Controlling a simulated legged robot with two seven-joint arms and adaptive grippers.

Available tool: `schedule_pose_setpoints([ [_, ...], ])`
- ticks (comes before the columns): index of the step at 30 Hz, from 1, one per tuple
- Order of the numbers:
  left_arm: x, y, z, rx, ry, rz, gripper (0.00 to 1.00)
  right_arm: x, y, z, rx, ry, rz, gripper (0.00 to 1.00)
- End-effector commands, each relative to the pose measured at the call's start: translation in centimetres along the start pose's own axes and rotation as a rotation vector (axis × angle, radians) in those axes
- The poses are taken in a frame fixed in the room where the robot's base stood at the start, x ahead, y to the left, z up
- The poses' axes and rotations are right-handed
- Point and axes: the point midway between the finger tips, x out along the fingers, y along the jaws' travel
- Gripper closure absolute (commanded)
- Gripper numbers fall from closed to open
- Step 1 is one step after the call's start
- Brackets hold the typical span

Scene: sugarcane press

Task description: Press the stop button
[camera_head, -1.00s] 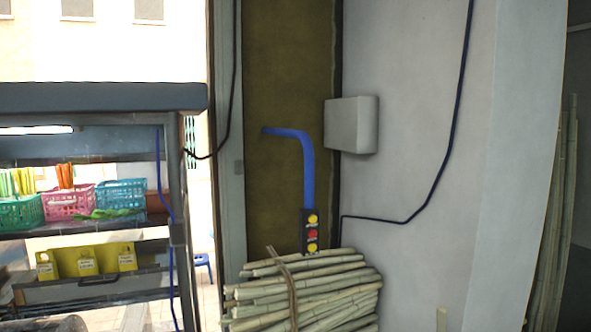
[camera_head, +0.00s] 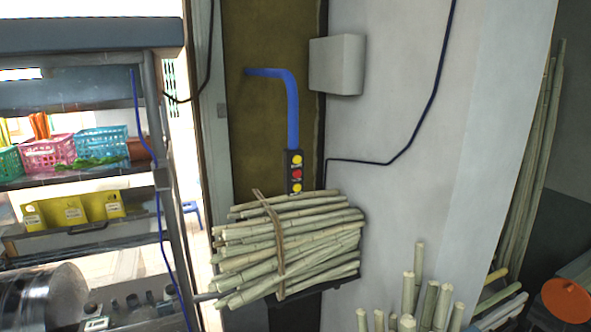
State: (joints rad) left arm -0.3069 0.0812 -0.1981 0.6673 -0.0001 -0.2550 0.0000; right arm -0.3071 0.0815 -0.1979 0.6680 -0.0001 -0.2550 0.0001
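A dark button panel (camera_head: 295,164) hangs at the lower end of a blue pipe, in front of the brown wall panel. It carries a red button (camera_head: 296,174) in the middle, with a yellow button (camera_head: 296,159) above and another yellow button (camera_head: 296,188) below. Any lettering on the panel is too small to read. The panel's lower end is just above a tied bundle of sugarcane. Neither of my grippers shows in the head view.
The sugarcane bundle (camera_head: 290,245) rests on a dark support below the panel. A shelf with baskets (camera_head: 100,143) and a metal drum (camera_head: 45,298) stand at left. Upright cane pieces (camera_head: 408,293) and an orange round thing (camera_head: 566,302) are at lower right. A grey box (camera_head: 337,64) is on the wall.

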Motion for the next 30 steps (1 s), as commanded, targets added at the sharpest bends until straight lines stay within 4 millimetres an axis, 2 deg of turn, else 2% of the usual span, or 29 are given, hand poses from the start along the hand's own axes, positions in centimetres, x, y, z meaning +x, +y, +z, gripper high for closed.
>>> schedule_pose_setpoints([
  [14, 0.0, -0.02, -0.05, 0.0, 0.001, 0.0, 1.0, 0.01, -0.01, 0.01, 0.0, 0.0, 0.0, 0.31],
  [17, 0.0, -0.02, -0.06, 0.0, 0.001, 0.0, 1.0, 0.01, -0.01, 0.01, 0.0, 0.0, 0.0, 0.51],
  [21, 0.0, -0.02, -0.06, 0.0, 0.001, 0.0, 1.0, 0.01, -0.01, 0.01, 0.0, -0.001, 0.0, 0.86],
  [23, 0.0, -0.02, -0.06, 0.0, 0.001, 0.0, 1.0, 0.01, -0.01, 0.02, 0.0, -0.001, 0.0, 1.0],
  [30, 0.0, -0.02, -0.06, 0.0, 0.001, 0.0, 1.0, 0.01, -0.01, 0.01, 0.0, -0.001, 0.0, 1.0],
])
